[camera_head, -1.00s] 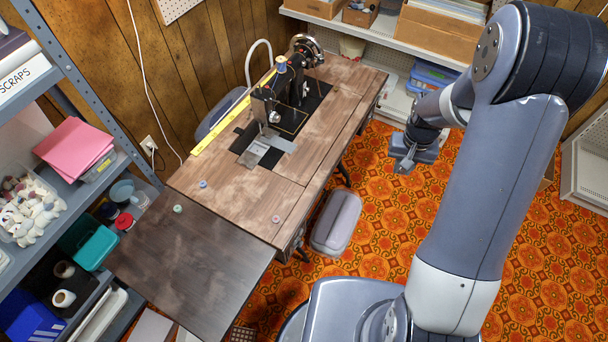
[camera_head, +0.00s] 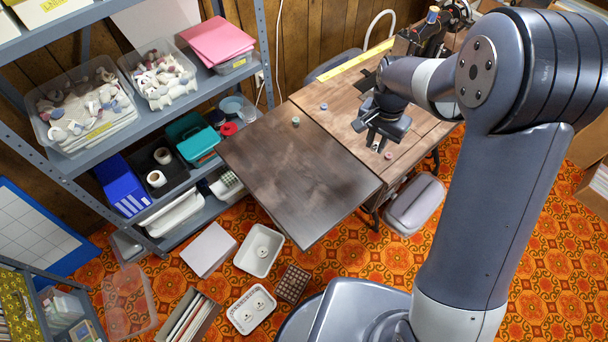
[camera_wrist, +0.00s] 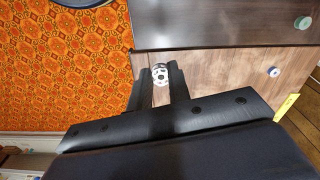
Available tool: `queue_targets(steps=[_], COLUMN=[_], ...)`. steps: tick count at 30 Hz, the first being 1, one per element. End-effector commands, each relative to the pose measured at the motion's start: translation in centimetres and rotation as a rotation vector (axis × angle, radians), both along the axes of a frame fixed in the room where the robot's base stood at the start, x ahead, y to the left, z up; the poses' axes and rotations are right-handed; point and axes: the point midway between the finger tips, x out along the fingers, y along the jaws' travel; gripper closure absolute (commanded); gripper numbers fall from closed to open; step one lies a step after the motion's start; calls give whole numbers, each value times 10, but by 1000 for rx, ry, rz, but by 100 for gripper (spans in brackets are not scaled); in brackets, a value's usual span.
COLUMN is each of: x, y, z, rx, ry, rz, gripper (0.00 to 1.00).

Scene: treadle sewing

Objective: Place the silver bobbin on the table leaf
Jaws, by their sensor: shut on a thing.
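My gripper (camera_head: 376,144) is above the front of the sewing table, close to the dark table leaf (camera_head: 290,180). In the wrist view my gripper (camera_wrist: 160,82) is shut on the silver bobbin (camera_wrist: 160,75), a round, pale metal disc with holes, between its fingertips. The bobbin is not clear in the head view. The leaf (camera_wrist: 220,22) runs along the top of the wrist view, and its middle is bare.
The black sewing machine (camera_head: 425,38) is behind my arm. A loaded shelf (camera_head: 180,90) stands left of the leaf.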

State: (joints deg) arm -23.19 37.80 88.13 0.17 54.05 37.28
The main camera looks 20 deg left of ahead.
Motion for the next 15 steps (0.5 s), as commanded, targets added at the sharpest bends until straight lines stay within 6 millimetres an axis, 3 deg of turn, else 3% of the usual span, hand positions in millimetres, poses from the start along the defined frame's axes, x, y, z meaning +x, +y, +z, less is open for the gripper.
queue_targets(steps=[1, 6, 10, 15], x=[-7, -37, -57, -73], y=[28, 96, 129, 149], z=[-16, -22, -22, -22], rx=[2, 1, 0, -3], ry=[-5, -3, -3, -1], rz=[-18, -119, -179, -222], gripper=[100, 100, 100, 100])
